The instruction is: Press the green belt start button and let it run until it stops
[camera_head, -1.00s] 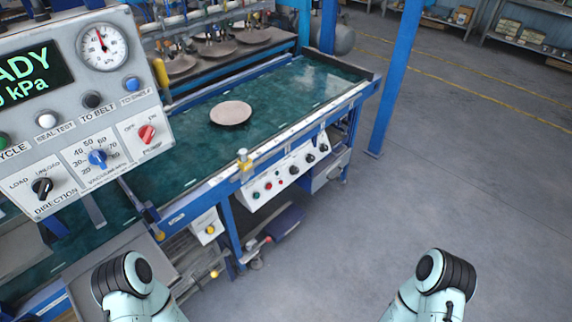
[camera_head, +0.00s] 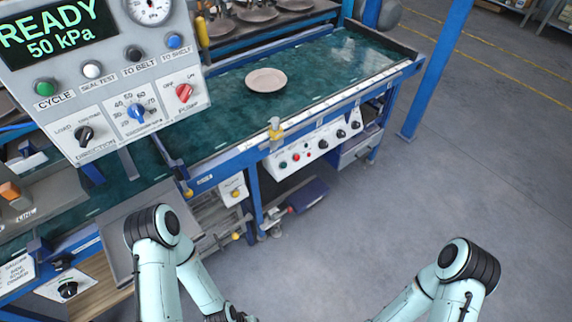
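The green start button (camera_head: 283,165) is small and sits at the left end of the white belt control box (camera_head: 318,147), below the belt's front rail. A red button (camera_head: 296,157) is just to its right, followed by several dark knobs. The green belt (camera_head: 225,118) carries one round pinkish plate (camera_head: 266,80) lying flat. Both my arms show at the bottom, the left forearm reaching toward bottom centre. Both grippers are outside the picture, and nothing of mine touches the control box.
A large panel (camera_head: 130,70) at upper left reads READY 50 kPa and has its own green CYCLE button (camera_head: 46,87). A yellow fitting (camera_head: 275,130) stands on the front rail. A blue post (camera_head: 437,70) rises at right. The floor before the box is clear.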

